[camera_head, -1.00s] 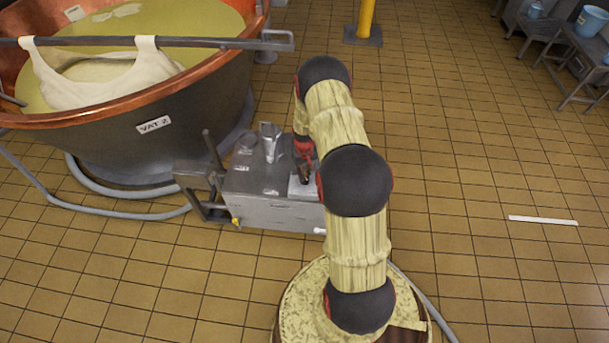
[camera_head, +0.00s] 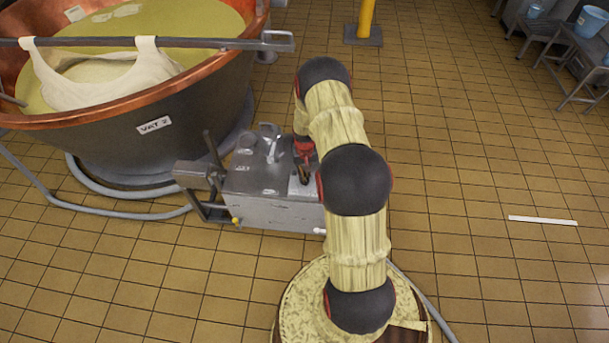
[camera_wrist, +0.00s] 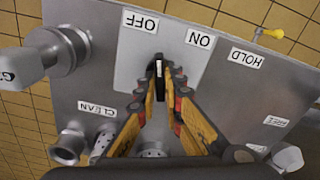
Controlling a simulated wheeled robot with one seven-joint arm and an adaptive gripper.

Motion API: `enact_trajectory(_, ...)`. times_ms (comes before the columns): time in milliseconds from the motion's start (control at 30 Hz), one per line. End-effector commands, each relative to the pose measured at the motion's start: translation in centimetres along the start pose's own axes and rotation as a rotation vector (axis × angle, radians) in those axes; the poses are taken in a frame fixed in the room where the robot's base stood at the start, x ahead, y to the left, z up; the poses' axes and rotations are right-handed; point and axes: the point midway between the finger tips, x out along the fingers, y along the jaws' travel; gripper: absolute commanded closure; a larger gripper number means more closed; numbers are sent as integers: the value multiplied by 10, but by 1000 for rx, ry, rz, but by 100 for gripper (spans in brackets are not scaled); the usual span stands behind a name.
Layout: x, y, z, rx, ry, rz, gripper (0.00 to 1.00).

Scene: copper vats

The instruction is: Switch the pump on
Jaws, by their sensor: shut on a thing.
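The pump is a grey metal box (camera_head: 265,212) beside the vat, and its top shows in the wrist view (camera_wrist: 225,80). A pale plate there carries an OFF label (camera_wrist: 140,22) and an ON label (camera_wrist: 199,39), both upside down. A small dark switch lever (camera_wrist: 158,67) stands in the gap between the labels. My gripper (camera_wrist: 160,85) is shut on the lever, its fingers on both sides of it; they hide its base. In the head view my gripper (camera_head: 303,174) is at the right part of the pump top, partly behind my arm.
HOLD (camera_wrist: 247,57) and CLEAN (camera_wrist: 97,108) labels mark other spots on the pump top. Metal fittings (camera_wrist: 62,50) stick up at the left. The copper vat (camera_head: 130,125) stands behind, with a hose (camera_head: 130,214) on the floor. The tiled floor at right is mostly clear.

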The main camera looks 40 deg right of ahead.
Motion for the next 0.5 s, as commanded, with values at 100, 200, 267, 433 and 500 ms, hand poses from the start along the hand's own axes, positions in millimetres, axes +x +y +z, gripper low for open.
enact_trajectory(100,-1,0,0,107,-1,0,100)
enact_trajectory(200,-1,1,0,202,-1,0,100)
enact_trajectory(267,-1,1,0,260,-1,0,100)
enact_trajectory(433,-1,1,0,419,0,0,100)
enact_trajectory(500,-1,2,0,482,0,0,100)
